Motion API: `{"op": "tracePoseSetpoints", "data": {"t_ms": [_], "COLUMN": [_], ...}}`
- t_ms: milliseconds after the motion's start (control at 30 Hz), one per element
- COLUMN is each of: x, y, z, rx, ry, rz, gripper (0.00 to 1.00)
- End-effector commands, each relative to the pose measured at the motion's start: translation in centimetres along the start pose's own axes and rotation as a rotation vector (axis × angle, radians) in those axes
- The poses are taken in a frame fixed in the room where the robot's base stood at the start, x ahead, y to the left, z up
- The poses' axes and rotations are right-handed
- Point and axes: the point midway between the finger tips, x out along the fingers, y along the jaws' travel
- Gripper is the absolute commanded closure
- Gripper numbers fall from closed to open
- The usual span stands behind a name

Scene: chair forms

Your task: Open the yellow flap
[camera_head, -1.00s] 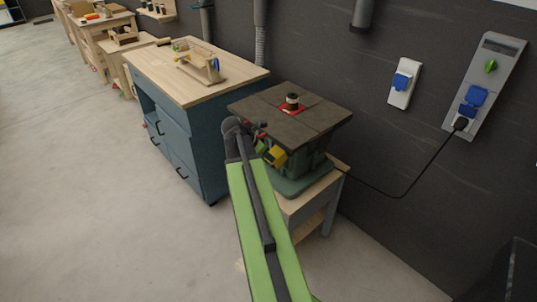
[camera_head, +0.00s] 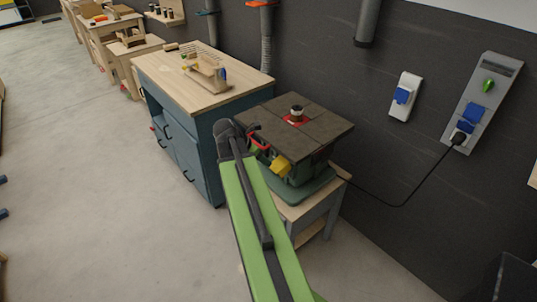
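The yellow flap (camera_head: 281,165) is a small piece on the front of a green router-table machine (camera_head: 302,178), just under its dark square top (camera_head: 296,127). I cannot tell that it stands open at all. My green arm reaches up from the bottom to a dark joint left of the machine. Beyond that joint, small dark and red parts (camera_head: 258,142) show in front of the machine's left edge, left of and above the flap. I cannot tell whether these are my gripper's fingers. No contact with the flap is visible.
The machine stands on a small wooden stand (camera_head: 325,205) against a dark wall. A blue cabinet with a wooden top (camera_head: 205,85) stands to its left. A black cable runs to a wall socket panel (camera_head: 480,105). The floor at left is open.

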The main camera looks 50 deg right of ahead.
Motion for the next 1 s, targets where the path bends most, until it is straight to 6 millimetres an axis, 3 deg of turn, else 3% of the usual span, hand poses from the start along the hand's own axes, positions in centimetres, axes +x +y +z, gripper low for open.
{"op": "tracePoseSetpoints", "data": {"t_ms": [33, 100, 300, 467, 800, 900, 967, 1000], "x": [-2.5, -4.3, -7.8, -8.8, -8.8, -9.9, -11.2, -12.5], "y": [-0.1, -0.1, -0.2, -0.1, -0.1, 0.6, 1.3, 1.7], "z": [0.7, 0.6, 0.4, 0.1, -0.2, -2.6, -5.6, -8.2], "rx": [-0.002, -0.002, -0.001, -0.001, 0.008, 0.099, 0.218, 0.319], "ry": [0.0, 0.0, -0.001, -0.001, 0.003, 0.041, 0.095, 0.142], "rz": [0.0, 0.001, -0.001, -0.001, 0.0, 0.015, 0.023, 0.025], "gripper": [0.49, 0.49, 0.49, 0.49, 0.49, 0.49, 0.49, 0.49]}}
